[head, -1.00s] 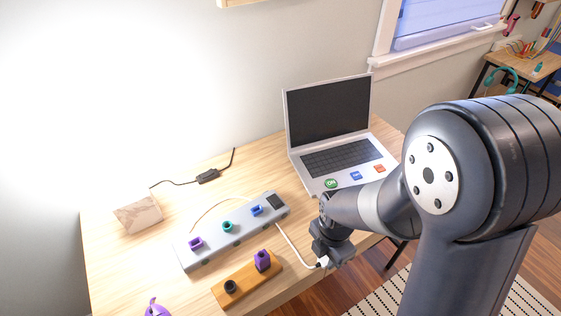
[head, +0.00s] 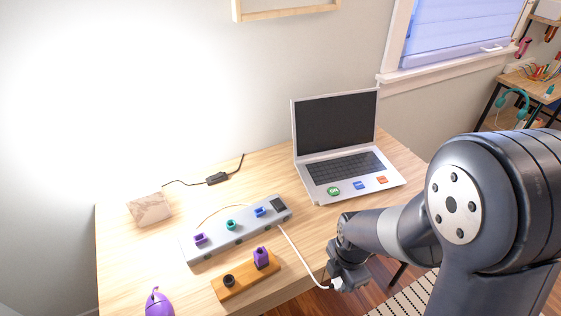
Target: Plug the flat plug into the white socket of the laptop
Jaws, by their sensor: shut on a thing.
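The open laptop (head: 345,166) stands on the desk at the back right, its dark screen facing me. Green, blue and orange markers lie along its front deck. I cannot make out its white socket in this view. My gripper (head: 344,280) is low at the desk's front edge, in front of the laptop and apart from it. It is shut on the white plug (head: 336,284), which is small and mostly hidden by the jaws, so I cannot tell its shape. A white cable (head: 301,259) runs from the plug back to the grey power strip (head: 215,243).
The power strip carries purple, teal and blue sockets. An orange block (head: 235,284) with purple and black pieces sits in front of it. A purple object (head: 158,304), a patterned box (head: 150,207) and a black adapter (head: 217,178) are on the left. Bare desk lies between strip and laptop.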

